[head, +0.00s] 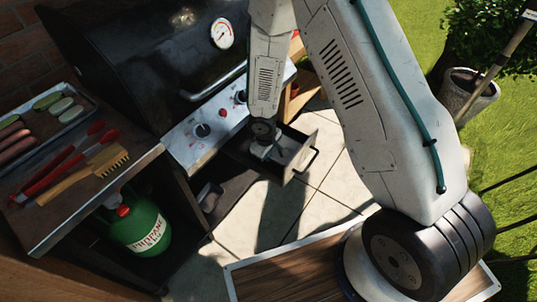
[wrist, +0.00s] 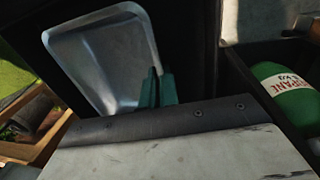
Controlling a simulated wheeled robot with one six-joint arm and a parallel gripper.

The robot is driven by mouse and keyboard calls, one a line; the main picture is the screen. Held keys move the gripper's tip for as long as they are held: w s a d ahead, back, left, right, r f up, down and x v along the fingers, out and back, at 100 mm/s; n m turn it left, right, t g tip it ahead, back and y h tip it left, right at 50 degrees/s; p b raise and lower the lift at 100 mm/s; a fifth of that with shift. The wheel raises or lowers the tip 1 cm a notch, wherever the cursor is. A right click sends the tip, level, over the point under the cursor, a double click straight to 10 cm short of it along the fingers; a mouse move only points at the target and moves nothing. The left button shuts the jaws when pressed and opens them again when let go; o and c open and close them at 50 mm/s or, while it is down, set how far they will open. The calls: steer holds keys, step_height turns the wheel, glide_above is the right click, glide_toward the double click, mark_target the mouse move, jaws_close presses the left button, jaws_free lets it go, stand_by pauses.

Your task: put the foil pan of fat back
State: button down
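The silver foil pan (wrist: 100,62) shows in the wrist view, a shallow rectangle with rounded corners and a grey inside; I cannot make out the fat in it. My gripper (wrist: 158,90) has teal fingers close together at the pan's near right rim, and they appear shut on that rim. In the head view my gripper (head: 262,150) reaches down into the open drawer (head: 303,155) below the grill's control panel. The pan is hard to tell apart there, behind my arm. I cannot tell whether the pan rests on the drawer floor.
The black grill (head: 140,60) stands over the drawer, with its pale control panel (head: 205,130) close by. A green propane bottle (head: 140,228) sits in the shelf below the side table. A tray (head: 45,118) of food, tongs and a brush (head: 105,165) lie on top. Paving right of the drawer is clear.

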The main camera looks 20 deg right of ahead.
steer(key=c, duration=1.7)
jaws_free()
steer(key=shift+f, duration=0.1)
steer(key=s+d+r+m, duration=0.1)
steer(key=s+d+r, duration=0.15)
steer(key=r, duration=0.85)
steer(key=s+d+r+m, duration=0.1)
steer(key=s+r+m, duration=0.15)
steer(key=r, duration=0.75)
steer(key=s+d+r, duration=0.2)
steer(key=s+r, duration=0.2)
steer(key=r, duration=0.7)
steer(key=s+r+m, duration=0.1)
steer(key=s+r, duration=0.3)
steer(key=s, duration=0.2)
steer(key=s+d+r+m, duration=0.1)
steer(key=s+r, duration=0.2)
steer(key=s, duration=0.4)
steer(key=s+r+m+y, duration=0.1)
steer(key=s+r, duration=0.3)
steer(key=s, duration=0.2)
steer(key=shift+s+d+r+m, duration=0.15)
steer(key=shift+d+r+m, duration=0.2)
